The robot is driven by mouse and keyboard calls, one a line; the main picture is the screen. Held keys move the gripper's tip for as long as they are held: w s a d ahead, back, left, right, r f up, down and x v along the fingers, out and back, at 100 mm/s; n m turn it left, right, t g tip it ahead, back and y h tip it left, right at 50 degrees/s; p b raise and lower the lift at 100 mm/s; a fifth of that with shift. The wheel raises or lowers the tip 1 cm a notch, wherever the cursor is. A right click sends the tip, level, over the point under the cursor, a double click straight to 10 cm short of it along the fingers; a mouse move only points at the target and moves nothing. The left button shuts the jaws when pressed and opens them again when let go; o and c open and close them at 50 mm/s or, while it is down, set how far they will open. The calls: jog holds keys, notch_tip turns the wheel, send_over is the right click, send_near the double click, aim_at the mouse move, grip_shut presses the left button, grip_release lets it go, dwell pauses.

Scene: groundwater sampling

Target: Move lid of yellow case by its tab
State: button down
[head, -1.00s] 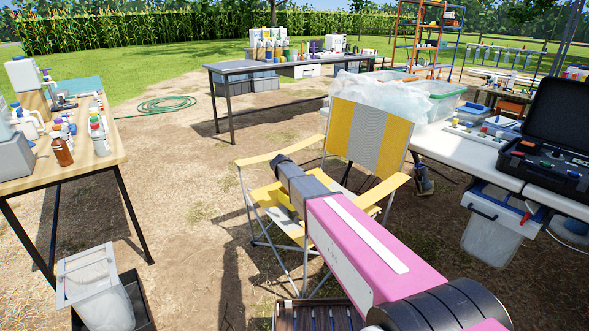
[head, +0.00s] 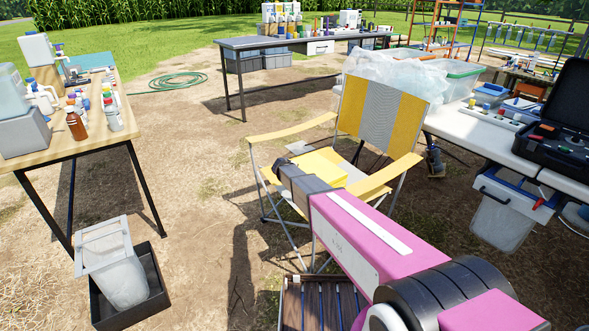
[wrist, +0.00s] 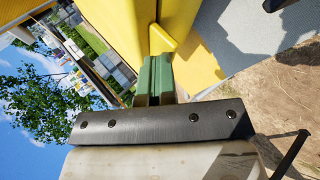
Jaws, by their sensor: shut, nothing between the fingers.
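The yellow case (head: 326,165) is on the seat of the yellow and grey folding chair, partly hidden behind my arm in the head view. In the wrist view the case's yellow panels (wrist: 122,38) fill the top middle. A small yellow tab (wrist: 162,39) sticks out just beyond my green fingertips. My gripper (wrist: 154,60) is shut and empty, close beside the tab; I cannot tell whether they touch. The fingertips are hidden in the head view.
The chair's armrests (head: 388,176) and backrest (head: 382,112) stand close around my arm. A white table (head: 470,130) with an open black case (head: 560,140) is at right. A wooden table (head: 95,140) is at left. Open dirt lies between the tables.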

jog(key=shift+a+f, duration=0.1)
jog(key=shift+f, duration=0.5)
